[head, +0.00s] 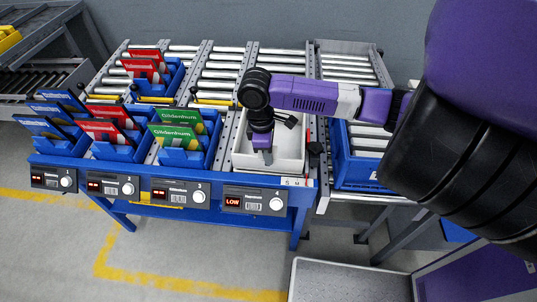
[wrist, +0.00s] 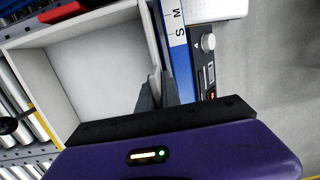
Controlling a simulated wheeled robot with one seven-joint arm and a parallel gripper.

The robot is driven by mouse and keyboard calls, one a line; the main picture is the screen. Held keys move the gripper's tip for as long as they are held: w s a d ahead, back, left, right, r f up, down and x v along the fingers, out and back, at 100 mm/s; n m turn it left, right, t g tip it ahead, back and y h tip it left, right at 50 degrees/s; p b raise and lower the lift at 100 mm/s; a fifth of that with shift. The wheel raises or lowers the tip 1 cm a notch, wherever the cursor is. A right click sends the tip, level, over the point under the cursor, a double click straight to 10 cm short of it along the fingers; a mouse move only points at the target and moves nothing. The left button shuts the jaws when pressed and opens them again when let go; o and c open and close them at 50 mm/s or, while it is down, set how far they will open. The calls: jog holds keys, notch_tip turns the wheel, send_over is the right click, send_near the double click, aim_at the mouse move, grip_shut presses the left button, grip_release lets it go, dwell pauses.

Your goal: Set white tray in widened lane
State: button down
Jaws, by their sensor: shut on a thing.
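The white tray (head: 290,156) is an empty open box at the front of the rightmost lane of the blue roller rack. Its interior fills the upper left of the wrist view (wrist: 95,75). My gripper (head: 267,159) points down at the tray's front side. In the wrist view my gripper (wrist: 158,90) is shut on the tray's wall near the lane's front edge. The lane's front rail carries a strip marked S and M (wrist: 178,32). A panel below reads LOW (head: 232,202). My wrist hides part of the tray, and I cannot tell if it rests fully on the rollers.
Blue bins with green packets (head: 180,118) and red packets (head: 102,131) fill the lanes to the left. A blue crate (head: 358,176) stands just right of the tray on another conveyor. Bare rollers (head: 276,66) lie behind the tray. Yellow bars (head: 214,102) cross some lanes.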

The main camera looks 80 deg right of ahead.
jog(key=c, duration=1.5)
grip_release()
jog(key=shift+a, duration=0.1)
jog(key=o, duration=0.4)
jog(key=shift+o, duration=0.2)
jog(key=shift+r+p, duration=3.55)
jog(key=shift+r, duration=0.5)
